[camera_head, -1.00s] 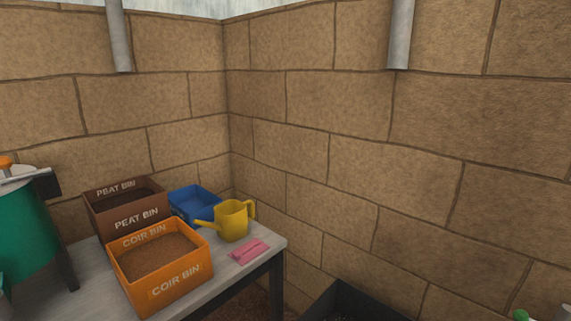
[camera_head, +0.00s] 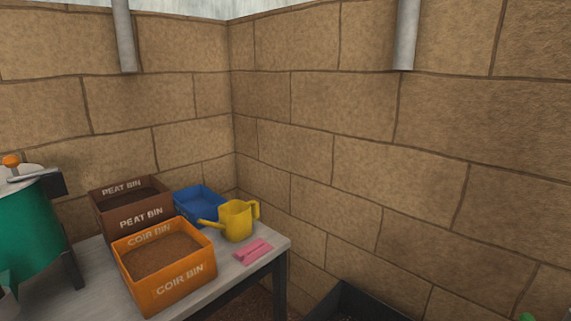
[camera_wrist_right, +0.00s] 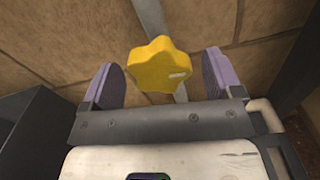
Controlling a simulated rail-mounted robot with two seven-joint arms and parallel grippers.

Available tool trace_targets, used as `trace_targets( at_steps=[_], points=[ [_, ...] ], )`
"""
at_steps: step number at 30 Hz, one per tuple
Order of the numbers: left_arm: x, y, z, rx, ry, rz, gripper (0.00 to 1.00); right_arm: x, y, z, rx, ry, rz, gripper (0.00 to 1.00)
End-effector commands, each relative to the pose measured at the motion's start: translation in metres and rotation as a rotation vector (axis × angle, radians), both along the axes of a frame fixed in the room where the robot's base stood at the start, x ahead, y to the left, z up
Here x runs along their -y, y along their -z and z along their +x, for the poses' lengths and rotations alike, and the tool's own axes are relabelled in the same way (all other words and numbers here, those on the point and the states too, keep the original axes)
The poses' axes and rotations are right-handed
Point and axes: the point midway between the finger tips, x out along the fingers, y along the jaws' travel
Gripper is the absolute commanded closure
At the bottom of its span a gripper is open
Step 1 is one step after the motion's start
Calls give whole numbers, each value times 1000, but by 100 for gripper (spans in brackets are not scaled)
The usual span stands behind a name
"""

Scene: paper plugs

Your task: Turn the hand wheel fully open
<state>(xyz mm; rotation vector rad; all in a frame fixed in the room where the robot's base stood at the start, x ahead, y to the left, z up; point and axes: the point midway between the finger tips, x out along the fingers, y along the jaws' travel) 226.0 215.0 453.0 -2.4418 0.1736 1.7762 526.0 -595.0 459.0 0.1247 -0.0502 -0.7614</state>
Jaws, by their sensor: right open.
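A yellow lobed hand wheel (camera_wrist_right: 160,66) with a small pale mark shows in the right wrist view, in front of a grey pipe on the block wall. My right gripper (camera_wrist_right: 164,80) is open, with one purple-padded finger on each side of the wheel and a visible gap to each. I cannot tell how deep the wheel sits between the fingers. The wheel is not in the head view. Neither gripper shows in the head view.
A table (camera_head: 228,270) at the left bears an orange coir bin (camera_head: 181,287), a brown peat bin (camera_head: 140,220), a blue tray (camera_head: 196,201), a yellow watering can (camera_head: 237,222) and a pink item (camera_head: 253,251). A green drum (camera_head: 28,235) stands left. A dark container (camera_head: 345,300) is low right.

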Motion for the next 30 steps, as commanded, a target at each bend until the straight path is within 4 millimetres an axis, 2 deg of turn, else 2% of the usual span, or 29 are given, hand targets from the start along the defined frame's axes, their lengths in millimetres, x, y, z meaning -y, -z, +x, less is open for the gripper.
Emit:
trace_targets(
  at_steps=[13, 30],
  points=[
    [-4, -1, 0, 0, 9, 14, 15, -2, 0, -2, 0, 0, 0, 15],
    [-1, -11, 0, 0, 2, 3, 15, -25, 0, -26, 0, 0, 0, 15]
  ],
)
